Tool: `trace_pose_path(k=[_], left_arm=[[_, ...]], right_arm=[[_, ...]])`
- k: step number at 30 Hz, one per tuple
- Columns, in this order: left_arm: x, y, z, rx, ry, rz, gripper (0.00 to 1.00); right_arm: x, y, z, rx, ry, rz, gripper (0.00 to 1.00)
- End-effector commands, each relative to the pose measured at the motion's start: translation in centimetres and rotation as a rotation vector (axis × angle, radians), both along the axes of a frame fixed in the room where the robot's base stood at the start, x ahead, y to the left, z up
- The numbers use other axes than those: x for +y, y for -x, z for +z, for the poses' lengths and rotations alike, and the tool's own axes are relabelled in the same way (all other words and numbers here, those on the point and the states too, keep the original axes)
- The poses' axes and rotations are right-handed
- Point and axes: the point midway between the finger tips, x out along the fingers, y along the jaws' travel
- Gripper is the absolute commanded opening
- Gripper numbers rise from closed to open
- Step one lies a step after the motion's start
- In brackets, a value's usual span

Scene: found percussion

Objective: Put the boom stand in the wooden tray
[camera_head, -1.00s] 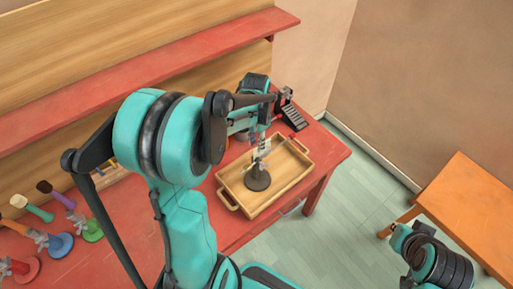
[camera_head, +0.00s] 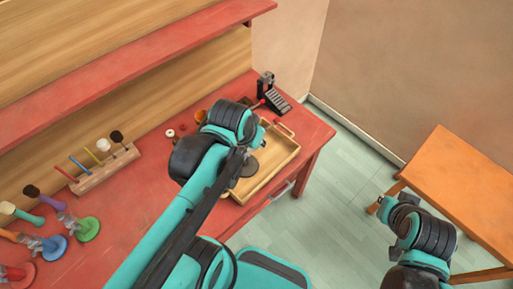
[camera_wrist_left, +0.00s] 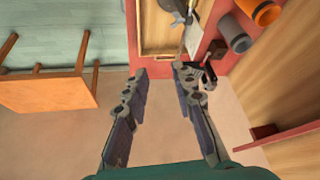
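The wooden tray (camera_head: 283,165) sits at the right end of the red table; part of it also shows in the wrist view (camera_wrist_left: 160,53). The boom stand's dark round base (camera_head: 249,168) is inside the tray, partly covered by my left arm. Its upper part is hidden in the head view. In the wrist view the dark stand (camera_wrist_left: 176,10) is cut off at the top edge, in the tray. My left gripper (camera_wrist_left: 163,72) is open, with nothing between its fingers, and apart from the stand.
A black pedal (camera_head: 273,97) stands behind the tray. A rack of coloured sticks (camera_head: 102,170) and several coloured stands (camera_head: 52,246) are at the left. An orange side table (camera_head: 450,190) is at the right, with open floor between.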

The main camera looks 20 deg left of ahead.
Motion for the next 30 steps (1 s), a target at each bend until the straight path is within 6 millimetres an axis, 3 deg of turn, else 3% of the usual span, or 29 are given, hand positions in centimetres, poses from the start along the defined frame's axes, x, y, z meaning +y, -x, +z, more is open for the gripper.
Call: trace_pose_path(k=[6,20,26,30], left_arm=[[-1.8,2.3,-0.6,-0.126,0.056,0.050,0.26],[-2.0,2.5,-1.2,-0.145,0.067,0.060,0.26],[-2.0,2.5,-5.0,-0.145,0.067,0.059,0.26],[-2.0,2.5,-9.5,-0.144,0.067,0.059,0.26]], right_arm=[[0.0,0.0,0.0,0.000,0.000,0.000,0.00],[0.0,0.0,-0.5,0.000,0.000,0.000,0.00],[0.0,0.0,-4.2,0.000,0.000,0.000,0.00],[0.0,0.0,-8.7,0.000,0.000,0.000,0.00]])
